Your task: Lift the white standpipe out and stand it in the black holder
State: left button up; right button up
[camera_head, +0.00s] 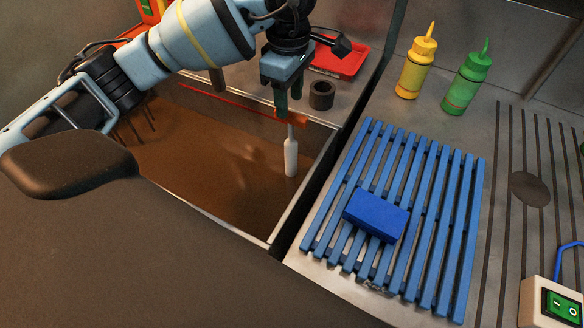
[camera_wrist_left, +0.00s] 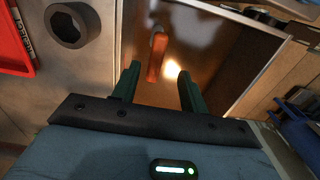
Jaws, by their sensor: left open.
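The white standpipe (camera_head: 291,155) stands upright in the sink of brown water (camera_head: 215,155). An orange crosspiece (camera_head: 291,118) is at its top; in the left wrist view it (camera_wrist_left: 155,58) lies ahead of the fingers, roughly between them. My left gripper (camera_head: 289,98) is open just above the crosspiece, pointing down, with green fingers; it also shows in the left wrist view (camera_wrist_left: 159,72). The black holder (camera_head: 321,95) is a short round cup on the steel ledge behind the sink, right of the gripper; it appears empty in the left wrist view (camera_wrist_left: 72,25). My right gripper is out of view.
A blue slatted rack (camera_head: 447,190) with a blue block (camera_head: 377,215) lies right of the sink. Yellow (camera_head: 415,68) and green (camera_head: 467,82) bottles stand behind it. A red tray (camera_head: 340,60) is beyond the holder. A switch box (camera_head: 552,303) sits at lower right.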

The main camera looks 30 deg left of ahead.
aim_at(291, 114)
pick_arm(q)
jog(key=shift+w+f, duration=0.15)
jog(key=shift+f, duration=1.55)
jog(key=shift+w+f, duration=0.15)
jog(key=shift+f, duration=1.55)
jog(key=shift+c, duration=0.3)
grip_shut()
